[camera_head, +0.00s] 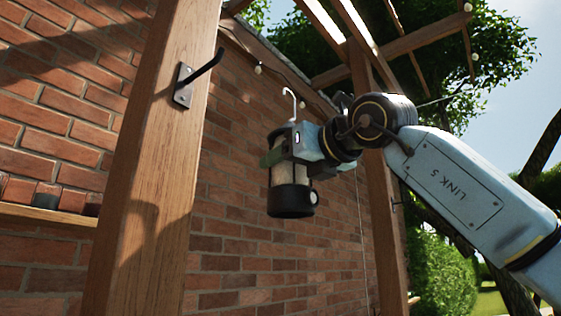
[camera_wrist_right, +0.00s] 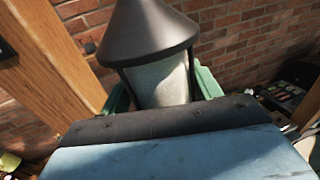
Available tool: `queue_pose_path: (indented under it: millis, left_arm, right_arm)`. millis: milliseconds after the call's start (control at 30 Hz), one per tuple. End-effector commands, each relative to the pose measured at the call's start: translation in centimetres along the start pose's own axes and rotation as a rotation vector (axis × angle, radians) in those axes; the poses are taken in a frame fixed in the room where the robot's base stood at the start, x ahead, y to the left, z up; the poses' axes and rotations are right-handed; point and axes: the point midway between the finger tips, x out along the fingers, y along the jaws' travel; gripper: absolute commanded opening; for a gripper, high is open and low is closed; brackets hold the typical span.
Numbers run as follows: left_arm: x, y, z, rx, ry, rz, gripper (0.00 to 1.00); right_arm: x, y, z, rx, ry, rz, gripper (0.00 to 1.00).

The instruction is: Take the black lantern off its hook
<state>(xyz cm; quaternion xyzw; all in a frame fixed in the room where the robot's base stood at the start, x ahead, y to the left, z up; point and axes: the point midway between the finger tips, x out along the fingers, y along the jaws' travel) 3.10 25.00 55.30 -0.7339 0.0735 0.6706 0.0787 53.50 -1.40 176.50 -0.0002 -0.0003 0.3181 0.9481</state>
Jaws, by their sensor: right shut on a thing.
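The black lantern (camera_head: 291,199) has a pale glass body, a dark base and a light wire loop on top. It hangs in the air in my right gripper (camera_head: 274,157), which is shut around its glass body. The right wrist view shows the lantern's dark conical top (camera_wrist_right: 148,30) and pale glass (camera_wrist_right: 160,82) between the green fingers. The black hook (camera_head: 205,75) sticks out from the wooden post (camera_head: 150,170), to the left of the lantern. The hook is empty, and the lantern's loop is clear of it. My left gripper is in neither view.
A brick wall (camera_head: 240,220) stands behind the lantern. A second wooden post (camera_head: 378,200) rises behind my right arm. Open air lies between the hook post and the lantern.

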Motion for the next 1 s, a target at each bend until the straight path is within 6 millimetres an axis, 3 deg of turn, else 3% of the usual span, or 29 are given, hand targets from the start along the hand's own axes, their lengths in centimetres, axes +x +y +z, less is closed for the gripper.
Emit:
queue_pose_path:
  millis: [333,1000]
  left_arm:
    - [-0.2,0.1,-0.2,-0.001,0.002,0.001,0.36]
    - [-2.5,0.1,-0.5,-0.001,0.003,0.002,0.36]
  right_arm:
    - [-0.1,0.0,0.3,0.000,-0.003,0.000,0.27]
    - [0.0,-0.1,2.8,0.001,-0.002,-0.001,0.27]
